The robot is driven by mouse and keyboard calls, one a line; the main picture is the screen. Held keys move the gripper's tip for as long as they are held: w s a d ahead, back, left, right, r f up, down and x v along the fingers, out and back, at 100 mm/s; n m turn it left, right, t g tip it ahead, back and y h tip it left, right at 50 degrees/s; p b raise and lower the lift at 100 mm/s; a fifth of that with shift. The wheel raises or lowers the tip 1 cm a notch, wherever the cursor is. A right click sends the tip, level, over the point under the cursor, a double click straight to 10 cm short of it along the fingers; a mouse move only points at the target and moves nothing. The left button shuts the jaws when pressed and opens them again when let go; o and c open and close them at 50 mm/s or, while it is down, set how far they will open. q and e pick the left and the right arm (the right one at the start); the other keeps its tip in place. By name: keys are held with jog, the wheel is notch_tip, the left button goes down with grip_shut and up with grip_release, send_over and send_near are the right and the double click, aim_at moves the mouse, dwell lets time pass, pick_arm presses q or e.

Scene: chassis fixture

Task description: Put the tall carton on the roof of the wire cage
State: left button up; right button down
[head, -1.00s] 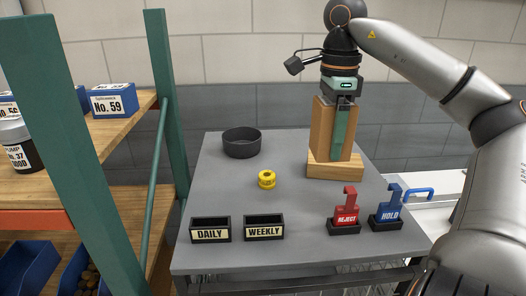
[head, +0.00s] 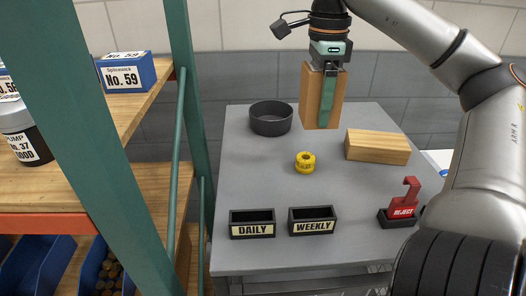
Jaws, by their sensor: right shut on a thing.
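The tall carton (head: 311,98) is a plain brown upright box. My right gripper (head: 327,105) comes down from above and is shut on it, with a green finger along its near side. The carton hangs upright at the back of the grey tabletop (head: 262,190), apart from the wooden block (head: 378,147) to its right. I cannot make out a wire cage clearly; only some bars show under the tabletop's front edge. My left gripper is not in view.
A black round dish (head: 271,120) and a yellow ring-shaped part (head: 305,162) are on the tabletop. DAILY (head: 252,229) and WEEKLY (head: 312,226) holders and a red REJECT stand (head: 403,211) are near the front. A green-posted shelf (head: 182,90) stands at left.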

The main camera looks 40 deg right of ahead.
jog(key=w+a+f, duration=0.2)
jog(key=a+f, duration=0.1)
jog(key=w+a+f+b, duration=0.1)
jog(key=w+a+f, duration=0.1)
jog(key=w+a+f+b, duration=0.1)
jog(key=w+a+f, duration=0.2)
jog(key=shift+a+f, duration=0.3)
jog(key=shift+w+f, duration=0.1)
jog(key=shift+f, duration=1.45)
jog(key=shift+a+f, duration=0.1)
jog(key=shift+f, duration=0.05)
grip_release()
